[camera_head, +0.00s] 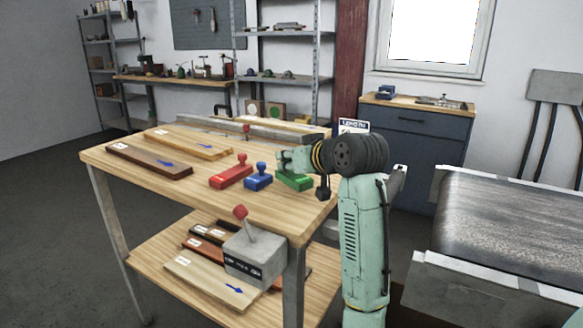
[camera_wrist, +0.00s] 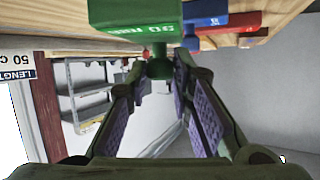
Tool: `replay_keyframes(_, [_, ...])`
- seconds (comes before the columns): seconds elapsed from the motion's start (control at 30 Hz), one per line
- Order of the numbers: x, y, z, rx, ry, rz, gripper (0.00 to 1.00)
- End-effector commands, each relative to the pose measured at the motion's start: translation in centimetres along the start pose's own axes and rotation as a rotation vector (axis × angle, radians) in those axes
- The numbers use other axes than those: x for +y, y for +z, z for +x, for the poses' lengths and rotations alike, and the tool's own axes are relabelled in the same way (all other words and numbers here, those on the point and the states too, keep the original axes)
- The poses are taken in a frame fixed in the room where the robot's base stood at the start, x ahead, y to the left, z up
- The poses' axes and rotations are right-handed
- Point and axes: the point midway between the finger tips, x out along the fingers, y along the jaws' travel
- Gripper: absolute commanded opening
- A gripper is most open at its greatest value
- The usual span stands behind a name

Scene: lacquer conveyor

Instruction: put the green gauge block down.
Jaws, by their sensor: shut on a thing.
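The green gauge block (camera_head: 295,181) is at the right end of the wooden workbench top (camera_head: 150,177), right of the blue block. My gripper (camera_head: 290,160) is directly above it, shut on its knob. In the wrist view, which looks upside down, the green block (camera_wrist: 135,18) shows white lettering reading about 90, and its knob (camera_wrist: 160,67) sits between my fingertips (camera_wrist: 161,62). The block looks level and very close to the bench top. I cannot tell whether its underside touches the wood.
A blue block (camera_head: 258,180) and a red block (camera_head: 231,173) with knobs stand to the left. Long boards (camera_head: 150,161) lie farther left. A grey lever box (camera_head: 252,257) is at the bench's front edge. A conveyor (camera_head: 510,225) is at right. Bare wood lies in front of the blocks.

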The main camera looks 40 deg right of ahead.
Motion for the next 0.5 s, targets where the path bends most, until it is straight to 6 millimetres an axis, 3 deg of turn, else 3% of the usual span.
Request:
replay_keyframes(0.13, [0.3,2.1,0.7,0.0,0.002,0.004,0.0])
replay_keyframes(0.5, [0.2,2.6,0.9,0.001,0.001,0.002,0.0])
